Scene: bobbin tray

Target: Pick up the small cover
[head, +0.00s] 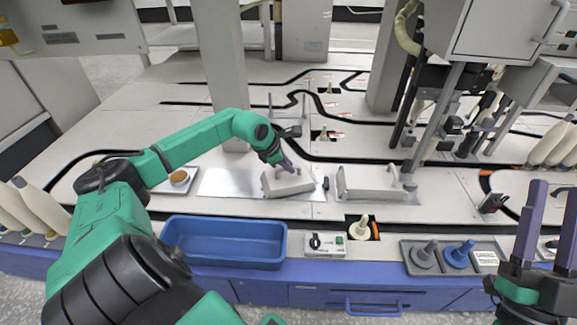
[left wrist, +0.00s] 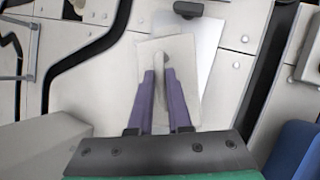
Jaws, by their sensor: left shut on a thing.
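The small cover (head: 288,185), a pale grey plate with a raised rib, is at the right part of a shiny metal plate (head: 222,184) in the head view. My left gripper (head: 286,168) comes down from above and is shut on its rib. In the left wrist view the purple fingers (left wrist: 160,88) sit on either side of the rib of the cover (left wrist: 182,52). Whether the cover touches the surface below is hard to tell. My right gripper (head: 548,212) stands at the right edge with its purple fingers apart, nothing between them.
A longer grey cover (head: 375,187) lies just right of the small one. In front are a blue bin (head: 225,258), a switch box (head: 325,244) and a grey tray (head: 412,262) with bobbin-like pieces. A round tan piece (head: 179,178) sits left. A column stands behind.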

